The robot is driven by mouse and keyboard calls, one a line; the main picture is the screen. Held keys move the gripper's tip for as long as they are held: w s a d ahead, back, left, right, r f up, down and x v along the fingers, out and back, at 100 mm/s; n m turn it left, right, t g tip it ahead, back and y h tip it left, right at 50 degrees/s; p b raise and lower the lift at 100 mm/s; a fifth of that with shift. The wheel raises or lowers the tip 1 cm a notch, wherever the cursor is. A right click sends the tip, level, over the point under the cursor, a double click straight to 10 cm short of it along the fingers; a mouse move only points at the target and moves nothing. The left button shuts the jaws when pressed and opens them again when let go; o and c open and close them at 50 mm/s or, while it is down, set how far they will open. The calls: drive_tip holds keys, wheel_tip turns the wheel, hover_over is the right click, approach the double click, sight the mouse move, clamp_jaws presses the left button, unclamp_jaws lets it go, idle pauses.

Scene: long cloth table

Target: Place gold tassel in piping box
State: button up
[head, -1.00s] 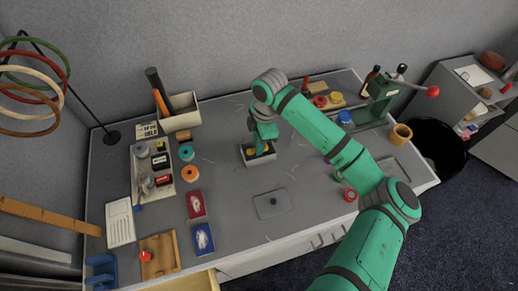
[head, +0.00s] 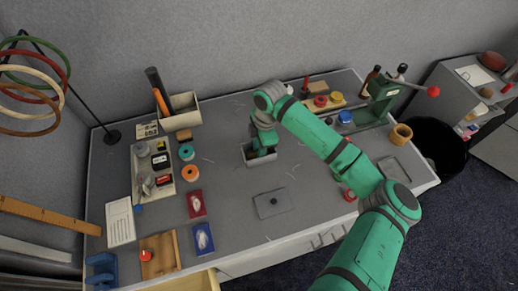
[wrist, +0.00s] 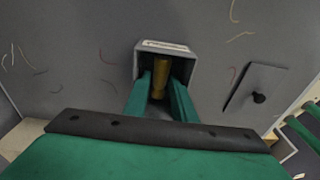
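The gold tassel (wrist: 160,78) is between the two green fingers of my gripper (wrist: 161,88) in the wrist view, and the fingers look shut on it. Gripper tips and tassel are inside the small grey open box (wrist: 189,55), which has a white label on its far rim, too small to read fully. In the head view my gripper (head: 263,148) points down into the box (head: 261,160), and the tassel is mostly hidden by the fingers. Whether the tassel touches the box floor cannot be told.
A flat grey plate with a dark knob (head: 273,204) lies in front of the box. Thread spools (head: 190,173) and a parts tray (head: 165,188) are to the left. A green press (head: 381,100) stands at the back right. Table around the box is mostly clear.

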wheel_tip(320, 180, up, 12)
drive_tip(key=d, duration=0.1)
drive_tip(key=shift+w+d+r, duration=0.15)
drive_tip(key=shift+w+d, duration=0.05)
idle(0.3)
idle(0.5)
